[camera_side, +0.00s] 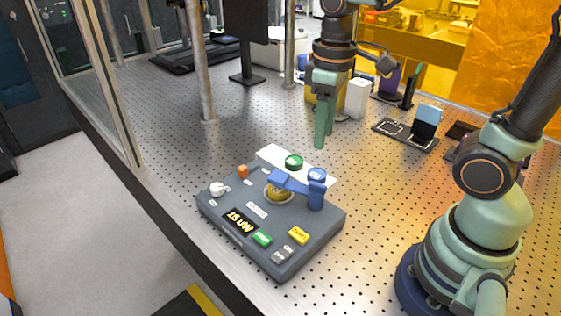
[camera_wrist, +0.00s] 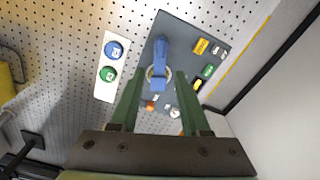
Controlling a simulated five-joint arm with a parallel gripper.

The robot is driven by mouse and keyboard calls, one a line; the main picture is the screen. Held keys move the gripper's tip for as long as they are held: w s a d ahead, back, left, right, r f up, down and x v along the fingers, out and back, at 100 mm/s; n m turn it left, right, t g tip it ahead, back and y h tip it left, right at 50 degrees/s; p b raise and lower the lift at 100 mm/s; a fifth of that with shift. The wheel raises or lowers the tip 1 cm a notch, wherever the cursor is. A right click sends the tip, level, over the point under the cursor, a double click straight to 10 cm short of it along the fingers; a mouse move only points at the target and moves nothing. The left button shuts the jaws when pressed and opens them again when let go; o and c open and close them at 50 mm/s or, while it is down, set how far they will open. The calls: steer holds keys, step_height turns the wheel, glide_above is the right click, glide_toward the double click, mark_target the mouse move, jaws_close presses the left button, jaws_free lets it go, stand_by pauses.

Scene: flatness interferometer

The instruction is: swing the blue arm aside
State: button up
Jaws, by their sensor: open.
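The blue arm (camera_side: 289,182) is a bar on a blue post at the right of a dark grey instrument box. It reaches leftward over a round brass-coloured port (camera_side: 277,196). In the wrist view, the blue arm (camera_wrist: 160,58) runs down the picture, and its free end lies over the ring-shaped port, partly hiding it. My gripper (camera_side: 321,143) is open and empty, above and behind the box in the side view. In the wrist view, my gripper (camera_wrist: 158,76) has its fingers apart, with the arm's free end appearing between them. No contact shows.
The box (camera_side: 222,212) carries a lit display (camera_side: 240,222), a green button (camera_side: 263,239), a yellow button (camera_side: 299,235), an orange knob (camera_side: 242,172) and a white knob (camera_side: 217,189). A white plate (camera_wrist: 105,92) with blue and green discs lies beside it. Perforated table around is mostly clear.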

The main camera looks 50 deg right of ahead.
mark_target(318, 184)
step_height(318, 184, down, 12)
steer(key=shift+a+f, duration=0.1)
steer(key=shift+f, duration=0.1)
stand_by(0.4)
jaws_close()
steer(key=shift+r, duration=0.1)
stand_by(1.3)
